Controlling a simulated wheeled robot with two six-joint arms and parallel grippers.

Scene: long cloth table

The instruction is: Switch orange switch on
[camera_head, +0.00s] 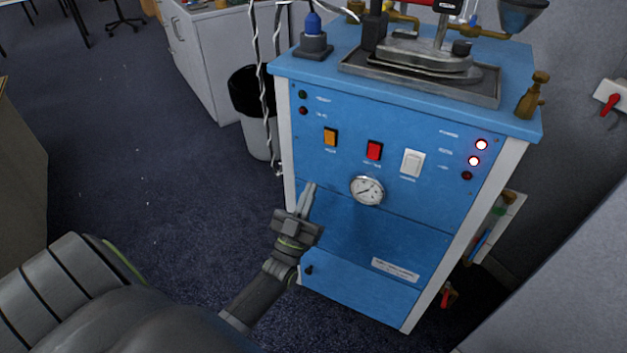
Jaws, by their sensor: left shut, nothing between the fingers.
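The orange switch (330,137) is on the upper left of the blue machine's front panel (340,242). I cannot tell from its face which way it is tipped. A red switch (374,150) and a white switch (412,163) sit to its right. My left gripper (309,193) is shut and empty, with its fingers pointing up. In the picture its tips lie below and slightly left of the orange switch, apart from it. I cannot tell whether the tips touch the panel. My right gripper is not in view.
A round gauge (367,190) is right of my left gripper. Lit lamps (481,145) are at the panel's right. Twisted cables (264,85) hang past the machine's left edge, near a black bin (246,92). A metal tray (420,78) is on top. Open carpet lies left.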

